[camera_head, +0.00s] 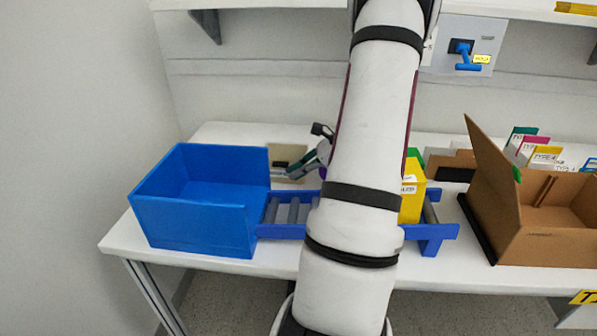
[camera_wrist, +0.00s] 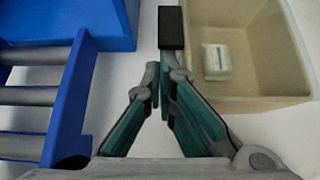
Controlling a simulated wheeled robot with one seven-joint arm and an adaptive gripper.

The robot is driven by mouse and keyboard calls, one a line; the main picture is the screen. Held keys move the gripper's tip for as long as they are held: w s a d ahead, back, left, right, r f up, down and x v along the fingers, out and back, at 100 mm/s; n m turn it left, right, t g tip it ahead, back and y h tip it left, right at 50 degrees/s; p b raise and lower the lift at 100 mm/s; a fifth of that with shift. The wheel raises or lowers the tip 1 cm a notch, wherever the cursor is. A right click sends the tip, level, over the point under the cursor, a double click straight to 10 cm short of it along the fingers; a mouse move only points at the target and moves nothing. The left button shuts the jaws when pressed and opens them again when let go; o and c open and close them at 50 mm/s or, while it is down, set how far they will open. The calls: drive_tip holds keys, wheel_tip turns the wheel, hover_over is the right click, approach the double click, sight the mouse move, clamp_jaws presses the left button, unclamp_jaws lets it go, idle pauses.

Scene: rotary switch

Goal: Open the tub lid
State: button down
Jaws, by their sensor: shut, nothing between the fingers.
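A beige tub (camera_wrist: 270,95) lies at the upper right of the wrist view, with its inside showing and a small white block (camera_wrist: 216,62) in it. No lid is seen covering the part in view. A black block (camera_wrist: 171,28) sits at the tub's left edge, just beyond my fingertips; whether they touch it is unclear. My gripper (camera_wrist: 160,82) is shut and empty, beside the tub's left side. In the head view, my gripper (camera_head: 290,172) is in front of the beige tub (camera_head: 275,152) and partly hides it. My arm hides much of the middle.
A blue bin (camera_head: 195,220) stands at the left, next to a blue roller rack (camera_head: 283,230). A yellow box (camera_head: 412,195) is right of my arm. An open cardboard box (camera_head: 550,215) stands at the right. A blue rotary switch (camera_head: 466,58) is on the wall.

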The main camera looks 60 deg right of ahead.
drive_tip(key=shift+r, duration=0.1)
wheel_tip(320, 180, up, 3)
drive_tip(key=m+y+p, duration=0.1)
drive_tip(key=p, duration=0.5)
drive_tip(key=shift+s+g+y, duration=0.15)
drive_tip(key=shift+g+y, duration=0.15)
drive_tip(key=d+r+p, duration=0.1)
drive_tip(key=r+p, duration=0.1)
drive_tip(key=w+d+r+m+y+p, duration=0.1)
drive_tip(key=d+r+p, duration=0.1)
drive_tip(key=r, duration=0.1)
drive_tip(key=w+d+r+y+p, duration=0.1)
drive_tip(key=r+p, duration=0.1)
drive_tip(key=r, duration=0.1)
drive_tip(key=shift+d+m+g, duration=0.2)
drive_tip(key=shift+m+g, duration=0.1)
drive_tip(key=shift+m, duration=0.1)
drive_tip(key=shift+w+d+r, duration=0.25)
drive_tip(key=shift+d+r, duration=0.15)
drive_tip(key=shift+d, duration=0.15)
drive_tip(key=shift+w+d+r, duration=0.25)
drive_tip(key=shift+d+r, duration=0.15)
drive_tip(key=shift+d, duration=0.1)
drive_tip(key=shift+r, duration=0.1)
wheel_tip(320, 180, up, 10)
